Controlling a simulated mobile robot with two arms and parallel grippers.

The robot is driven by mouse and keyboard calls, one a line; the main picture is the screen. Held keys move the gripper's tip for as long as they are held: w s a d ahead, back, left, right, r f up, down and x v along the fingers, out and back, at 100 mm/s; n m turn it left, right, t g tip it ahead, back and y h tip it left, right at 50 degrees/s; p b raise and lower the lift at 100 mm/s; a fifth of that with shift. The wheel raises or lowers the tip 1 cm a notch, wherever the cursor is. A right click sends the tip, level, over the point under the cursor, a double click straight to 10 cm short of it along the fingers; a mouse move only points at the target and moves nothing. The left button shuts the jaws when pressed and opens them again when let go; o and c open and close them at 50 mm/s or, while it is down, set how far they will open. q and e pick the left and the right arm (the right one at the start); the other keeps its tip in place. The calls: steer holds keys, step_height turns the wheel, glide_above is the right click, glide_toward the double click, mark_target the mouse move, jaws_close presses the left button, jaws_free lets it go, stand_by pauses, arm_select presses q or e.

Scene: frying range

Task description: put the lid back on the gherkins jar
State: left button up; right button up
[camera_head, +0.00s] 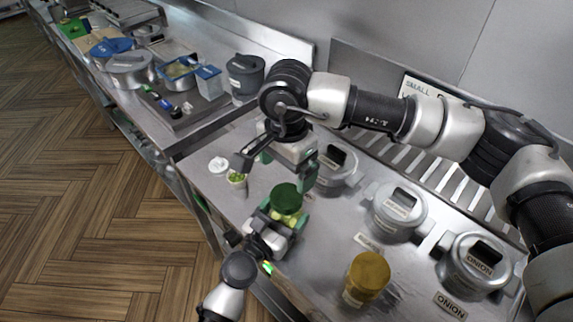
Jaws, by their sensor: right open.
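The gherkins jar (284,215) stands near the front edge of the steel counter, with yellow-green showing at its sides. A round dark green lid (287,196) is at its top; I cannot tell whether it is fully seated. My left gripper (277,224) reaches in from the front and is closed around the jar's body, hiding much of it. My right gripper (274,170) is open above and just behind the green lid, with its fingers wide apart and nothing between them.
A small open tub with green contents (237,181) and a white lid (219,165) stand to the left. Several lidded metal pots line the back, including the onion pot (472,268). A mustard-yellow-lidded jar (368,273) stands right of my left gripper. Bare counter lies between them.

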mark_target(286, 196)
arm_select(q)
steer(key=shift+f, duration=0.1)
arm_select(e)
steer(key=shift+f, duration=4)
steer(key=c, duration=0.9)
steer(key=o, duration=1)
steer(key=shift+o, duration=0.2)
step_height(286, 196, up, 12)
arm_select(q)
steer(key=o, duration=1.6)
